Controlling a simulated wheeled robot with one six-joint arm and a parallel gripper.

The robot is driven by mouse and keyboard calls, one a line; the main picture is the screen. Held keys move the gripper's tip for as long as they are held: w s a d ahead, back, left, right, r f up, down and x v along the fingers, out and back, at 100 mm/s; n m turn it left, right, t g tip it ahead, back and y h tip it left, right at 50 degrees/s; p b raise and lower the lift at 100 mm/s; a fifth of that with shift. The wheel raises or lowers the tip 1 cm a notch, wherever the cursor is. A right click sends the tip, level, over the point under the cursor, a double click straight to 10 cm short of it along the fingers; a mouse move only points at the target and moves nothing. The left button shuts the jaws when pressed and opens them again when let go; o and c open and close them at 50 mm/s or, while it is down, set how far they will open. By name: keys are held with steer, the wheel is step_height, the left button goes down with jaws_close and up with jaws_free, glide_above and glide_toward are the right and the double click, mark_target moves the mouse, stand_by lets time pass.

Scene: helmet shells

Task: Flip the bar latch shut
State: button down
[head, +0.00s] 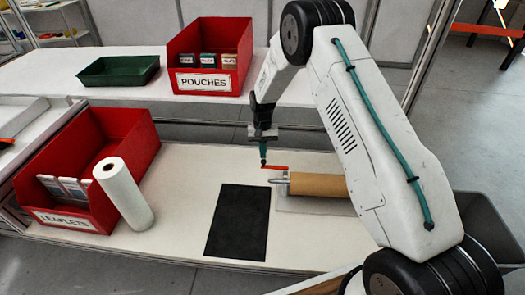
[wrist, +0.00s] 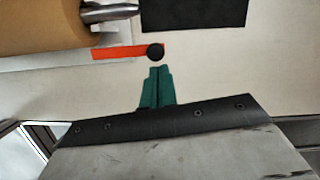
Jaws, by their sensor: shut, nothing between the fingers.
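The bar latch (head: 277,167) is a thin orange-red bar at the left end of the brown paper roll (head: 318,185). My gripper (head: 263,162) is at the bar's left end in the head view, pointing down. Its green fingers (wrist: 159,70) are together and empty, with the tips just below the knob in the wrist view. I cannot tell whether they touch it.
A black mat (head: 238,222) lies left of the roll on the white bench. A white roll (head: 123,193) leans by the red leaflets bin (head: 130,135). A red pouches bin (head: 240,85) and green tray (head: 118,70) stand on the shelf behind. The bench front is clear.

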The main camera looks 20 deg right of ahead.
steer(key=shift+s, duration=0.1)
steer(key=shift+s+a+n, duration=0.15)
steer(key=shift+n, duration=0.25)
steer(key=shift+s+a, duration=0.1)
steer(key=shift+s, duration=0.05)
steer(key=s+d+n+t+h, duration=0.2)
steer(key=s+n+h, duration=0.1)
steer(key=s+n, duration=1)
steer(key=shift+s+n, duration=0.15)
steer(key=shift+n, duration=2.25)
steer(key=shift+d, duration=0.1)
